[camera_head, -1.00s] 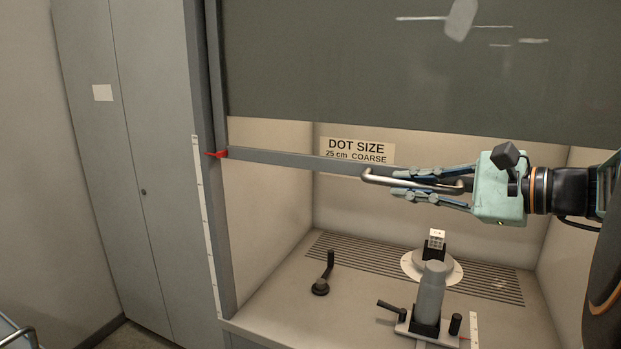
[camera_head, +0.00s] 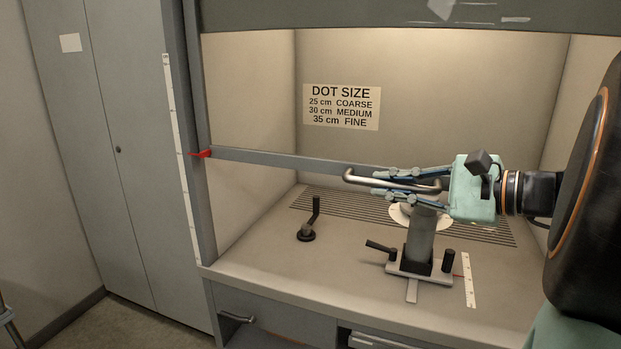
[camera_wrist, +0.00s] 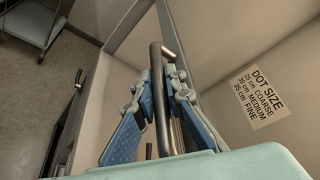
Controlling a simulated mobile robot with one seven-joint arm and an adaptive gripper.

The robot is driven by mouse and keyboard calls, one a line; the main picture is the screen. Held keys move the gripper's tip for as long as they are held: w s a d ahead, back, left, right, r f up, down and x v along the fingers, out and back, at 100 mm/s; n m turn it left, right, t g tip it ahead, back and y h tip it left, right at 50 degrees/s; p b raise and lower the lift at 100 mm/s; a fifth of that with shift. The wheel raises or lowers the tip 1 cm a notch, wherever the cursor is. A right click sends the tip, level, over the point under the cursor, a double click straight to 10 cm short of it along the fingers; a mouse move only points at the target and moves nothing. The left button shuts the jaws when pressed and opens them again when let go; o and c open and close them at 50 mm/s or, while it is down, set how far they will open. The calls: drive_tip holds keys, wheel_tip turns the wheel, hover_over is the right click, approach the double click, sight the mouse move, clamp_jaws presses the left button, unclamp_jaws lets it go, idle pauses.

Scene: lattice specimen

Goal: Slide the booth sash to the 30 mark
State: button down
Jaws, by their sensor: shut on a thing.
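The booth sash has a grey bottom rail (camera_head: 280,159) running across the open booth front, with a bent metal handle (camera_head: 355,179) on it. My gripper (camera_head: 384,184) is shut on the handle, its fingers above and below the bar. In the wrist view the handle (camera_wrist: 158,105) lies between the blue finger pads. A red pointer (camera_head: 202,154) at the rail's left end sits against a white scale strip (camera_head: 176,115) on the left post, near the strip's middle. The scale's numbers are too small to read.
A sign (camera_head: 341,107) on the back wall lists dot sizes: 25 cm coarse, 30 cm medium, 35 cm fine. Below the rail, a black lever (camera_head: 310,222) and a grey cylinder on a clamp base (camera_head: 420,268) stand on the booth floor. A tall cabinet (camera_head: 100,140) stands left.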

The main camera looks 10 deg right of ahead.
drive_tip(key=shift+f, duration=0.25)
drive_tip(key=c, duration=2)
unclamp_jaws()
drive_tip(key=shift+o, duration=0.2)
drive_tip(key=v, duration=1.2)
